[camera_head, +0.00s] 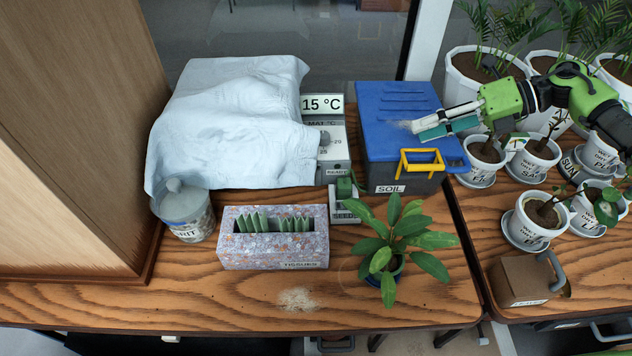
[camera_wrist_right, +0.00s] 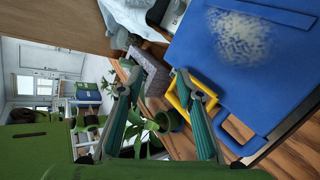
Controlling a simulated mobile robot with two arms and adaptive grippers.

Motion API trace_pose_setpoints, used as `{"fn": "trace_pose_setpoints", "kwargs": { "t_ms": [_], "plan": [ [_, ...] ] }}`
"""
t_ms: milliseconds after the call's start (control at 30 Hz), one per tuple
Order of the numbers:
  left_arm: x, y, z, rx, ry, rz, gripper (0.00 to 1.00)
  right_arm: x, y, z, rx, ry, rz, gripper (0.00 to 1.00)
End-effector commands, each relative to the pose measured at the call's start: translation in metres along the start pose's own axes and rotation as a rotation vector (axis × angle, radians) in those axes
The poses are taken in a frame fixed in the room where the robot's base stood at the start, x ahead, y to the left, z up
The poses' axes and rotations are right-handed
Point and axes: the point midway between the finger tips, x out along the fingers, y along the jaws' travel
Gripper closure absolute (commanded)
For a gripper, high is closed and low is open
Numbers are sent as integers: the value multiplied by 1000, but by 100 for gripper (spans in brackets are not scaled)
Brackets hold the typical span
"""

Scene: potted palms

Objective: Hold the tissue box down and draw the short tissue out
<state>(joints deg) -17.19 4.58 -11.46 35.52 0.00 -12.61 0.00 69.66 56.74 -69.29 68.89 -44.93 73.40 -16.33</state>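A patterned box (camera_head: 273,258) stands at the front of the wooden table, left of the middle. Green pointed pieces (camera_head: 252,222) stick up from its dark top opening; I cannot make out a tissue. Part of the patterned box also shows in the right wrist view (camera_wrist_right: 150,68). My right gripper (camera_head: 417,131) is over the blue lid of the soil bin, behind and to the right of the patterned box. In the right wrist view its teal fingers (camera_wrist_right: 160,76) are spread with nothing held between them. My left gripper is in neither view.
A potted plant (camera_head: 393,245) stands right of the patterned box, a grit jar (camera_head: 186,212) left. A white cloth (camera_head: 230,120) covers something behind. White pots (camera_head: 532,160) crowd the right.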

Motion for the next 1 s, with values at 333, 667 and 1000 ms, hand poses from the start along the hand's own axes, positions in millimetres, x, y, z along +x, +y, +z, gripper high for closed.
{"fn": "trace_pose_setpoints", "kwargs": {
  "t_ms": [333,667,1000],
  "plan": [
    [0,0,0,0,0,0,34,145,94,-88,-675,513,-78,67],
    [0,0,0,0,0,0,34,189,146,-102,-1137,617,-222,67],
    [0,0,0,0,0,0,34,211,142,-108,-1198,617,-251,67]
  ]
}}
